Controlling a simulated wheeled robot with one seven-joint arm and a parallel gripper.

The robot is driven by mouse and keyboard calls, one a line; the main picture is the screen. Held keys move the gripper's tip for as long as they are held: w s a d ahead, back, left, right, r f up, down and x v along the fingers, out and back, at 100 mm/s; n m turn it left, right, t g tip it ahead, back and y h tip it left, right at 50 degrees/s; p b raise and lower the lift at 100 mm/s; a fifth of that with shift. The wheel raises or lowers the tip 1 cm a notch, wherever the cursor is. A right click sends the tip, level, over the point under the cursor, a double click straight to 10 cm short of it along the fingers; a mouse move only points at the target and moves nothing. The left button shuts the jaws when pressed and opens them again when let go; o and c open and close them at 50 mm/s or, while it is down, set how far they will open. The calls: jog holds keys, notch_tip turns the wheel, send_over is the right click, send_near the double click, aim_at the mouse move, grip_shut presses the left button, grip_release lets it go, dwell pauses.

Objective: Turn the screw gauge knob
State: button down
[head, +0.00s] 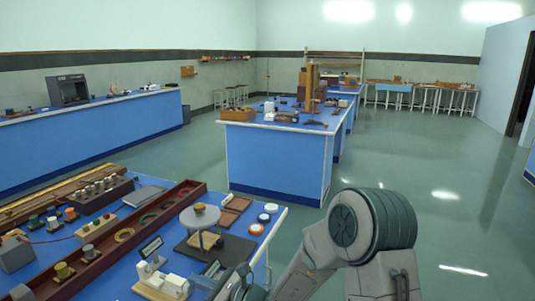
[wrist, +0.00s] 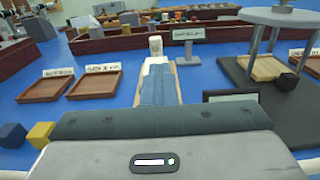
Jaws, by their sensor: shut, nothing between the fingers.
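The screw gauge (head: 158,287), a small device with pale cylindrical parts on a wooden base, sits on the blue bench at the bottom of the head view. In the wrist view its pale upright end (wrist: 155,44) shows straight ahead, just beyond my fingers. My gripper (wrist: 158,72) is shut and empty, its blue-grey fingers lined up with the gauge and covering much of it. In the head view, my gripper (head: 199,281) comes in from the right at the gauge's near end. I cannot tell whether the fingertips touch the knob.
A round-topped stand (head: 200,214) on a dark base is close on the right. Shallow wooden trays (wrist: 95,83), a yellow cube (wrist: 12,135) and a blue cube (wrist: 39,132) lie left. A label sign (wrist: 188,36) stands behind the gauge. A long brown tray (head: 120,240) bounds the back.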

jog(key=shift+s+a+b, duration=0.2)
jog(key=shift+s+b, duration=0.1)
jog(key=shift+s, duration=0.25)
jog(key=shift+s+a+f, duration=0.15)
jog(key=shift+s, duration=0.15)
jog(key=shift+s+b, duration=0.2)
jog(key=shift+b, duration=0.2)
jog(key=shift+a, duration=0.1)
jog(key=shift+s+r, duration=0.15)
jog(key=shift+r, duration=0.2)
jog(key=shift+p+v, duration=0.35)
jog(key=shift+v, duration=2.6)
jog(key=shift+r, duration=0.1)
